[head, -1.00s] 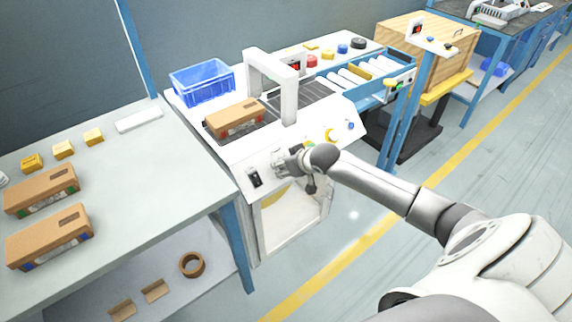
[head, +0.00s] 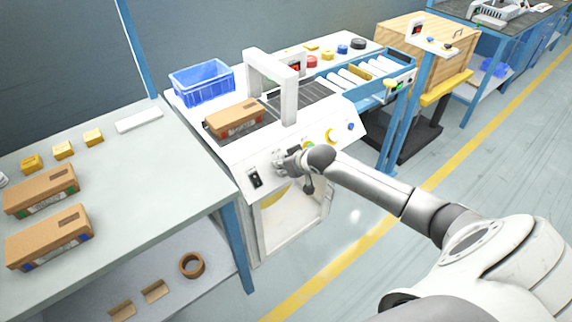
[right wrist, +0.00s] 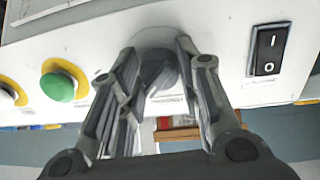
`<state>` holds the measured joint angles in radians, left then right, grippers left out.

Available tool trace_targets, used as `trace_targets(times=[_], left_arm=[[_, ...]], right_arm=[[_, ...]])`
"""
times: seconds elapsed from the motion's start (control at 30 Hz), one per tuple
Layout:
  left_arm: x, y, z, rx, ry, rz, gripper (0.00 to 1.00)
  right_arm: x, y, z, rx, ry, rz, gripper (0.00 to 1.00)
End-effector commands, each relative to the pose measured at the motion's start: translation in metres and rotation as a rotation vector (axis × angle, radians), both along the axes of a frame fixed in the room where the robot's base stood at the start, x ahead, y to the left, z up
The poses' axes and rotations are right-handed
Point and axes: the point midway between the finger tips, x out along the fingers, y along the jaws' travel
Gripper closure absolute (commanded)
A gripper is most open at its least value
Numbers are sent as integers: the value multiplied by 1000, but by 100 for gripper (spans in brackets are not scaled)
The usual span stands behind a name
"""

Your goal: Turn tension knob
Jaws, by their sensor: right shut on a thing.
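The tension knob (right wrist: 158,72) is dark grey and sits on the white sloped front panel (right wrist: 220,35) of the strapping machine. In the right wrist view it lies between the two fingers of my right gripper (right wrist: 158,75), which is shut on it. In the head view my right gripper (head: 280,163) is at the machine's front panel and hides the knob. A black rocker switch (right wrist: 268,50) and a green button (right wrist: 58,87) with a yellow surround are on the panel at either side. My left gripper is not in view.
A cardboard box (head: 235,118) lies on the machine top near the white arch (head: 270,62). A blue crate (head: 203,83) stands behind it. The left table (head: 130,180) holds two more boxes. The floor in front of the machine is open.

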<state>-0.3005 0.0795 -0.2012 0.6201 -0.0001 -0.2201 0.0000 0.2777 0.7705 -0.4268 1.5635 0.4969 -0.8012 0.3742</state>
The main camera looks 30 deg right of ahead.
Motion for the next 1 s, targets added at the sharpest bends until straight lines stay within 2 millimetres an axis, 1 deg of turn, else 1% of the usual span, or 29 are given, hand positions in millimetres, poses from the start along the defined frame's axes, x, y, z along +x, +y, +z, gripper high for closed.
trace_targets(times=[0.17,0.37,0.7,1.0], left_arm=[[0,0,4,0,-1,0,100],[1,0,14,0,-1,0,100],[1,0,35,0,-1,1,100],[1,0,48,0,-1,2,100]], right_arm=[[0,0,1,-25,-1,25,92],[0,0,2,-102,-6,101,92],[-1,-1,2,-316,-23,316,92],[-1,-2,1,-518,-40,519,92]])
